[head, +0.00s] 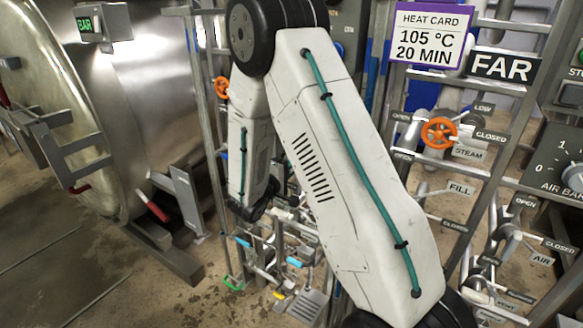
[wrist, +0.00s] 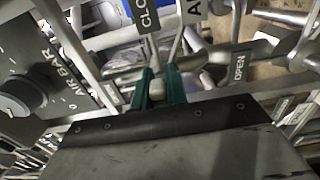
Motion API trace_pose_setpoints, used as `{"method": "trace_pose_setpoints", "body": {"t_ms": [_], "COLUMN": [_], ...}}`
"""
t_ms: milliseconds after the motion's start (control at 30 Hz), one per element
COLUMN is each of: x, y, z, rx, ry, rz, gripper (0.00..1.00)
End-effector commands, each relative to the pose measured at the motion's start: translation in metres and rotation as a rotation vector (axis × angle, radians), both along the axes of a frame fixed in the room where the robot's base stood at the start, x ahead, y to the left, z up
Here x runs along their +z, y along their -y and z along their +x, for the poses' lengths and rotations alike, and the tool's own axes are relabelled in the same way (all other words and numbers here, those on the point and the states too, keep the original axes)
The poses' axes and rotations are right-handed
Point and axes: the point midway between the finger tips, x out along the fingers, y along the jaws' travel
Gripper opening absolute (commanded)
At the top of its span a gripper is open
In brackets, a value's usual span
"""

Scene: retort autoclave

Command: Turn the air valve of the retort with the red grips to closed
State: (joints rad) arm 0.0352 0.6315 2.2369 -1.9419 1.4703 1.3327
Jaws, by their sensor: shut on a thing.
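In the wrist view, my gripper (wrist: 159,74) has its two green fingers closed around a small pale grip (wrist: 158,88). Beside it are partly cut labels, CLOSED (wrist: 147,18) and one starting with A, and an OPEN label (wrist: 238,67) to the right. The grip appears to be the air valve's handle; its full angle is hidden. In the head view, my gripper cannot be made out behind my arm. The steel retort (head: 150,85) at left has red grips (head: 157,211) near its door.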

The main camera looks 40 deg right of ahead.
Motion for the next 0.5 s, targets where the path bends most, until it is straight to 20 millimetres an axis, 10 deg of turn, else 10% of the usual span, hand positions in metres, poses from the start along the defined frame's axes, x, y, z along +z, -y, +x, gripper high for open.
{"method": "trace_pose_setpoints", "body": {"t_ms": [233, 333, 500], "x": [-0.0013, -0.0012, -0.0008], "y": [0.0000, 0.0000, 0.0000], "z": [-0.0009, -0.0009, -0.0005], "rx": [-0.001, -0.001, -0.001], "ry": [-0.002, -0.003, -0.002], "rz": [0.002, 0.001, 0.002], "gripper": [0.00, 0.36, 0.36]}}
